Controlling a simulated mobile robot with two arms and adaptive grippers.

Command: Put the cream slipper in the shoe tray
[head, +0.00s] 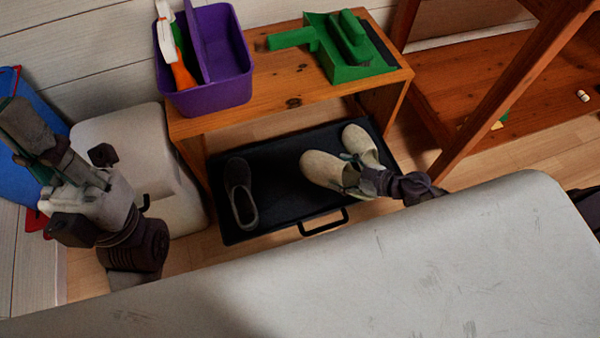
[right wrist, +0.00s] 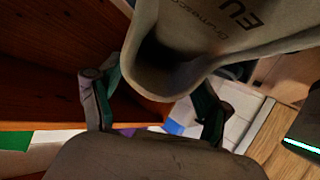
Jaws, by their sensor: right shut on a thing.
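The black shoe tray (head: 270,218) lies on the floor under the wooden bench. A dark grey slipper (head: 240,192) lies in its left part. Two cream slippers show over its right part: one toe-left (head: 322,169), the other (head: 362,143) just behind it. My right gripper (head: 352,172) is shut on the nearer cream slipper at its heel end. The right wrist view shows the held slipper's opening and lettered insole (right wrist: 190,38) between the fingers (right wrist: 155,100). Whether the held slipper touches the tray is unclear. My left gripper (head: 40,150) is raised at the left, away from the slippers; its jaw gap is unclear.
The bench (head: 270,100) overhangs the tray's back and carries a purple caddy (head: 215,75) and a green dustpan set (head: 350,60). A white bin-like box (head: 150,150) stands left of the tray. A pale padded surface (head: 330,275) fills the front. A wooden post (head: 510,95) rises at right.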

